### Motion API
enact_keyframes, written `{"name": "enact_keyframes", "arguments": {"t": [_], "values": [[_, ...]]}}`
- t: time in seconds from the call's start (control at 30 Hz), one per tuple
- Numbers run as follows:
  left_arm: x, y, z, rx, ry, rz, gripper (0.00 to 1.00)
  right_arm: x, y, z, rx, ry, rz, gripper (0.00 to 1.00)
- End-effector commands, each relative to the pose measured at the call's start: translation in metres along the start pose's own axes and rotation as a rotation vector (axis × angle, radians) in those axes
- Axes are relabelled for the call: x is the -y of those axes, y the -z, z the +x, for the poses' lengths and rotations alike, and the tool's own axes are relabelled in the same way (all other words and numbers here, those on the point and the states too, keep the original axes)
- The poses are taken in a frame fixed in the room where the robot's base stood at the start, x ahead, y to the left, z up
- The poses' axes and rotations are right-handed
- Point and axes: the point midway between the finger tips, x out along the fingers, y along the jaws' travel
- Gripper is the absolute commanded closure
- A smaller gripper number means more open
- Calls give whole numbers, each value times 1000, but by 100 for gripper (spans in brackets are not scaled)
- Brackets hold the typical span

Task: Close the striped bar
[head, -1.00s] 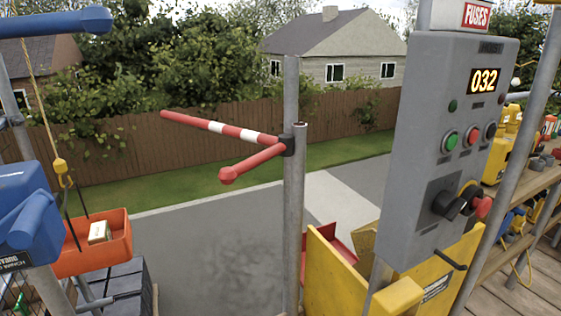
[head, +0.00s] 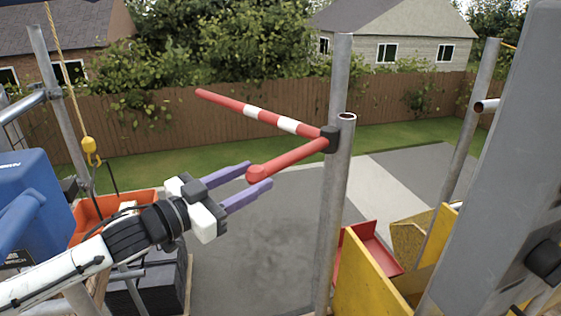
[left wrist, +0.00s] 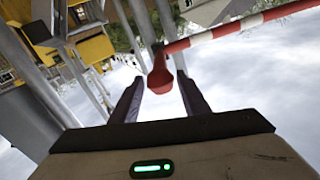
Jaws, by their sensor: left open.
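The striped bar (head: 268,118) is red with white bands and sticks out to the left from a black bracket (head: 330,139) on a grey upright post (head: 336,215). A plain red handle (head: 290,160) with a rounded knob comes out of the same bracket, toward me. My left gripper (head: 258,174) is open, its two purple fingers on either side of the knob. In the left wrist view the knob (left wrist: 160,78) shows between the fingertips, and the striped bar (left wrist: 235,30) runs off to the upper right. I cannot tell whether a finger touches the knob. My right gripper is not in view.
A grey control panel (head: 500,170) stands close on the right. Yellow panels (head: 375,275) and a red tray (head: 370,250) are beyond the post's foot. A blue winch (head: 40,200) and an orange tub (head: 92,218) are on the left.

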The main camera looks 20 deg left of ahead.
Motion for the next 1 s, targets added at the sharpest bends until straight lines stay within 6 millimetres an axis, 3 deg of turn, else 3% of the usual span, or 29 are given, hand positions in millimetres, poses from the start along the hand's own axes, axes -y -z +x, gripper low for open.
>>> {"name": "enact_keyframes", "arguments": {"t": [0.3,0.5,0.9,1.0], "values": [[1,2,56,-2,2,-1,58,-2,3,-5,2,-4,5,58],[0,1,81,-1,1,-2,58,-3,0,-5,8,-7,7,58],[0,-1,89,1,1,0,58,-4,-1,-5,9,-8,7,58],[0,-1,89,1,1,0,72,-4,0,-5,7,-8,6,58]]}}
